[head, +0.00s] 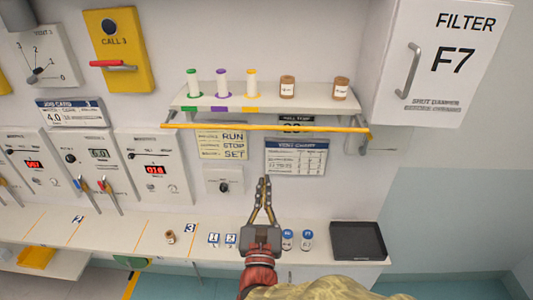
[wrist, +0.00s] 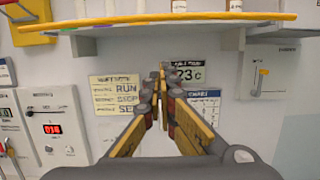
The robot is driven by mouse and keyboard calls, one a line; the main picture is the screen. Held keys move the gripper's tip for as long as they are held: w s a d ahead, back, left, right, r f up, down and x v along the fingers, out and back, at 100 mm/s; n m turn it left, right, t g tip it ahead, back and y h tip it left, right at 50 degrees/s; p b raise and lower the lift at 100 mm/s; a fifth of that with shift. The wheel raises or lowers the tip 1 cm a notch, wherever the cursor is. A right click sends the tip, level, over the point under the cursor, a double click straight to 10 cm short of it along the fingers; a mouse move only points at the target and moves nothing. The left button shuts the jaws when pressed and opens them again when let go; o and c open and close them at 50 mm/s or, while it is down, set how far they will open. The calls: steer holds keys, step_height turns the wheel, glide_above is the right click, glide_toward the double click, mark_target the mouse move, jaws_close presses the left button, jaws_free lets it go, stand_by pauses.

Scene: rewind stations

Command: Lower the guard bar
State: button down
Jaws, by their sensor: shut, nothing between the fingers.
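The guard bar (head: 265,127) is a long yellow bar running across the front of the white shelf, just below its front edge. It also spans the top of the wrist view (wrist: 180,20). Its ends meet brackets at the shelf's left and right. My gripper (head: 264,182) is shut and empty, pointing up, below the bar and apart from it. In the wrist view my gripper (wrist: 162,75) shows its fingertips together below the bar, in front of the wall signs.
A filter cabinet (head: 440,60) juts out at right. Control panels line the wall at left.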

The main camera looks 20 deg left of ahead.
mark_target(263, 128)
steer(key=w+a+r+p, duration=0.2)
steer(key=w+r, duration=0.4)
steer(key=w, duration=0.3)
steer(key=shift+w+p, duration=0.25)
steer(key=shift+p, duration=0.55)
steer(key=shift+r, duration=0.1)
steer(key=shift+a, duration=0.1)
